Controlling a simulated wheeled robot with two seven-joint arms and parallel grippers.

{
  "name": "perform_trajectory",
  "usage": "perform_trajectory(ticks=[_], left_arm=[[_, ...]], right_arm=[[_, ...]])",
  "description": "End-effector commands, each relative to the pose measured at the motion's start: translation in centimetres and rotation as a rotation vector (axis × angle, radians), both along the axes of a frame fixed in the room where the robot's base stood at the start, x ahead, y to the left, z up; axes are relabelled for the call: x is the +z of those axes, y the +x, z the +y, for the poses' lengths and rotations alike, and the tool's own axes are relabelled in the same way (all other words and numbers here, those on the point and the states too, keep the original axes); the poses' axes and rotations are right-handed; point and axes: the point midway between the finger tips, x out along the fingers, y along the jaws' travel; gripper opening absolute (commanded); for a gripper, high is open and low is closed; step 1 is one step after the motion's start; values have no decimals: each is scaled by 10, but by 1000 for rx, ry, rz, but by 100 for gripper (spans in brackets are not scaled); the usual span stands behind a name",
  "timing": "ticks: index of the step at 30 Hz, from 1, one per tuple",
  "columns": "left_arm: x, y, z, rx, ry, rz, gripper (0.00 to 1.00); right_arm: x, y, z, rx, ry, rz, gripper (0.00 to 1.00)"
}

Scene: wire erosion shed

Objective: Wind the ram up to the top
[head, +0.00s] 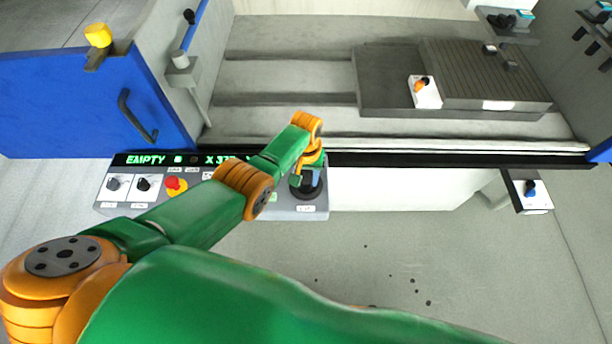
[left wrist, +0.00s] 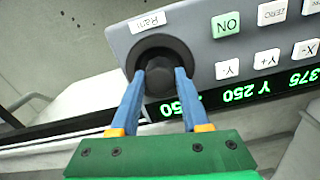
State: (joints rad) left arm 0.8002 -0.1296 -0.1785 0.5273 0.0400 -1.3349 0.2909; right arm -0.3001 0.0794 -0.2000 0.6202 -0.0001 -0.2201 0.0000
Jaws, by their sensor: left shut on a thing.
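A dark round ram knob (left wrist: 160,47) sits on the corner of the grey control panel (left wrist: 202,52), beside a label reading "Ram". In the left wrist view, the two blue fingers of my left gripper (left wrist: 160,76) are shut on the knob's raised dark middle, one on each side. In the head view my left gripper (head: 309,176) comes down over the knob (head: 305,191) at the panel's right end and partly hides it. The ram itself cannot be made out. My right gripper is not in view.
The panel's display (head: 150,159) reads "EMPTY" and an X value; the wrist view shows Y 250 upside down. A red button (head: 175,184) and black switches are on the panel's left. A blue door (head: 85,105) stands open at left. A ribbed block (head: 480,75) lies in the machine bay.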

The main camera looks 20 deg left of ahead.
Motion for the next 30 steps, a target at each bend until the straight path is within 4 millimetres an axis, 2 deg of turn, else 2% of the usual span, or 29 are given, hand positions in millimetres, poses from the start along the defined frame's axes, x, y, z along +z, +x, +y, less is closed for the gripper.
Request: perform_trajectory(ticks=[30], left_arm=[[0, 0, 0, 960, -1, 0, 0]], right_arm=[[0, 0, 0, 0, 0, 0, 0]])
